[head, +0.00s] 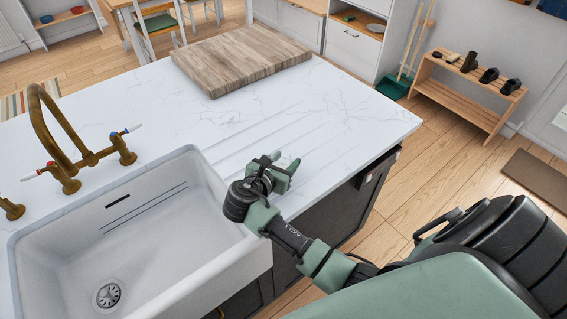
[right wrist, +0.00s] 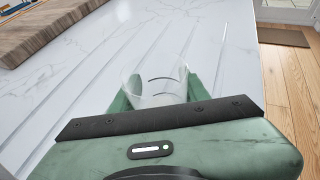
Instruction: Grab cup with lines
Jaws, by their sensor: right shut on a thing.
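A clear cup with dark curved lines (right wrist: 160,88) shows in the right wrist view. It sits between the two green fingers of my right gripper (right wrist: 162,92), which is shut on it. Its lower part is hidden behind the gripper body. In the head view my right gripper (head: 279,170) is over the white countertop, just right of the sink. The cup cannot be made out clearly there. I cannot tell whether the cup touches the counter. My left gripper is not in view.
The white sink (head: 205,185) with a brass faucet (head: 62,130) is at the left. A wooden cutting board (head: 240,58) lies at the back of the grooved counter (head: 340,105). The counter between is clear. A shoe rack (head: 465,90) stands on the floor at right.

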